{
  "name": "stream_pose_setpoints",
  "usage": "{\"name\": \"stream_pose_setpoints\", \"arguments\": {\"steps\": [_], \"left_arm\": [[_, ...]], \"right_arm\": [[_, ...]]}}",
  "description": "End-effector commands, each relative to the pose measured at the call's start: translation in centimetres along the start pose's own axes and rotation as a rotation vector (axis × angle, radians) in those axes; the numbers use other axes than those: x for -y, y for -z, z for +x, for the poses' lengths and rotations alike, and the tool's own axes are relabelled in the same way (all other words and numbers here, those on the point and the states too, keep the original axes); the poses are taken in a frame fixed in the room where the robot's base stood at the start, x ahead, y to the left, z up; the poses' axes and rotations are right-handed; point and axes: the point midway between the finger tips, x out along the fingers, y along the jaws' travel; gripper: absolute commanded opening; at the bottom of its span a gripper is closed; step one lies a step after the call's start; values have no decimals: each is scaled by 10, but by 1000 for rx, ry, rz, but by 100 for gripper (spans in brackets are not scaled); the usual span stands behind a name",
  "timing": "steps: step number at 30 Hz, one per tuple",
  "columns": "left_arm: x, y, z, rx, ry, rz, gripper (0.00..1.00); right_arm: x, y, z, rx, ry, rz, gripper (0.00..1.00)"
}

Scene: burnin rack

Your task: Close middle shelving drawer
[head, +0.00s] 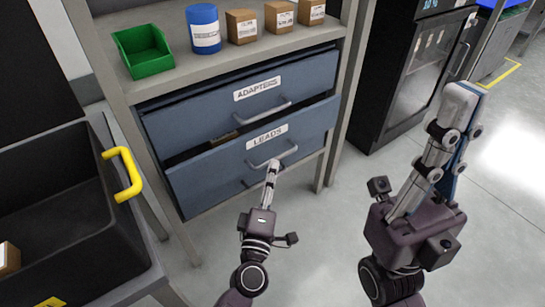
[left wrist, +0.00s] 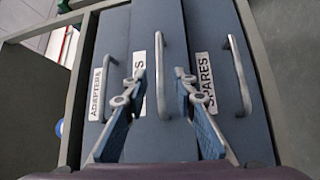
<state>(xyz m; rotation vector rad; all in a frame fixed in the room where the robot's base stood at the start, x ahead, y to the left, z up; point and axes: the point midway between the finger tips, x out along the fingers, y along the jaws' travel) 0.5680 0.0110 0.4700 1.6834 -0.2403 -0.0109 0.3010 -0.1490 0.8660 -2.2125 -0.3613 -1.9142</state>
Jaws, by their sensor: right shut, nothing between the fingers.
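The middle drawer (head: 215,171), blue and labelled LEADS, stands out partway from the shelving unit, with a dark gap above its front and a small brown item showing inside. My left gripper (head: 272,168) is at its bar handle (head: 287,155). In the left wrist view my left gripper (left wrist: 159,72) has its fingers apart, with the middle handle (left wrist: 160,85) between them; I cannot tell whether they touch it. One finger covers part of the LEADS label. My right gripper (head: 465,92) is shut and empty, raised at the right, away from the drawers.
The ADAPTERS drawer (head: 207,110) is above; the SPARES drawer (left wrist: 218,70) is below. A green bin (head: 147,62), blue canister (head: 204,28) and small boxes stand on the shelf. A black crate (head: 60,215) with a yellow handle stands left. Floor at right is clear.

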Motion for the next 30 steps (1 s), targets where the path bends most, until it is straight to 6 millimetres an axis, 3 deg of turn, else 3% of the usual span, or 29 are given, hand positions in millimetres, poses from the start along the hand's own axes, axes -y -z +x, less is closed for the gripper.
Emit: {"name": "stream_pose_setpoints", "arguments": {"steps": [3,9,20,27,30], "left_arm": [[1,0,21,-2,-3,0,25],[1,0,45,-2,-1,0,25],[0,1,50,-1,0,2,25],[0,1,50,-1,0,2,0],[1,1,50,-1,1,2,0]], "right_arm": [[0,0,0,-14,5,-2,0],[1,0,3,-27,11,-3,0],[1,0,5,-30,13,-4,0],[1,0,5,-30,12,-4,0],[1,0,5,-30,12,-3,0]]}}
